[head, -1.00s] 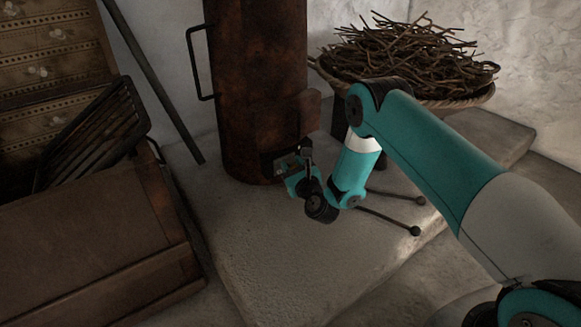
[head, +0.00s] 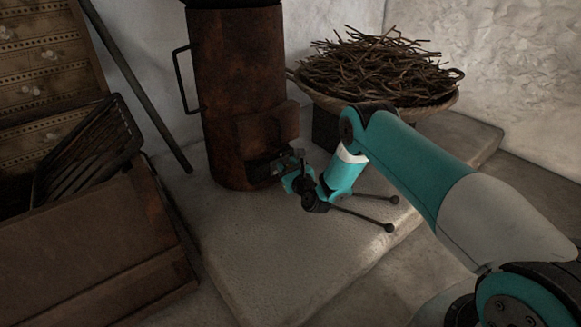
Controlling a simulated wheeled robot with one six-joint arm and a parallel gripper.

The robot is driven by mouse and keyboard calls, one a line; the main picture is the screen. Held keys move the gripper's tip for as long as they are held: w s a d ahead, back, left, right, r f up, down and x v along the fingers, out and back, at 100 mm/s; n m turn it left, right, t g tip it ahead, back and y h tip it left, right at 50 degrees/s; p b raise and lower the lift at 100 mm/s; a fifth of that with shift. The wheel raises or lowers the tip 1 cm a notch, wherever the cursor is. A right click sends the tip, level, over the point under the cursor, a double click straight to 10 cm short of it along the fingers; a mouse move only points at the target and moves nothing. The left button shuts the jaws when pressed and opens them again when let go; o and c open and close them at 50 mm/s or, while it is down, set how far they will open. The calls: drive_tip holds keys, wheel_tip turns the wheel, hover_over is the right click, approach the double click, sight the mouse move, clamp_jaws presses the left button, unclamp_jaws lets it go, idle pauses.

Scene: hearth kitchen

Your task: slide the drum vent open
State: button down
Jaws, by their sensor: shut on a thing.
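The drum (head: 225,75) is a rusty upright cylinder standing on the stone slab. Low on its front is a rusty box-like housing (head: 268,128). Below that is the vent (head: 258,168), where a dark gap shows at the drum's foot. My gripper (head: 284,161) is at the right part of the vent, low against the drum, and is shut on the vent's slide. Its fingers and wrist hide the grip and much of the slide, so the exact contact is hard to make out.
A wide basket of twigs (head: 380,75) stands right of the drum. A wooden chest (head: 90,245) and a dark rack (head: 90,150) are at left. The slab's front is clear.

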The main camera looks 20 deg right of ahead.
drive_tip(key=shift+d+r, duration=0.1)
drive_tip(key=shift+d, duration=0.2)
drive_tip(key=c, duration=0.8)
unclamp_jaws()
drive_tip(key=shift+d, duration=0.15)
drive_tip(key=shift+o, duration=0.2)
drive_tip(key=shift+a, duration=0.25)
drive_tip(key=shift+s+p, duration=0.5)
drive_tip(key=s+d+p, duration=0.1)
drive_tip(key=s+p, duration=1.5)
drive_tip(key=p, duration=0.5)
drive_tip(key=shift+s+d+p, duration=0.15)
drive_tip(key=shift+d+p, duration=0.15)
drive_tip(key=shift+d, duration=0.1)
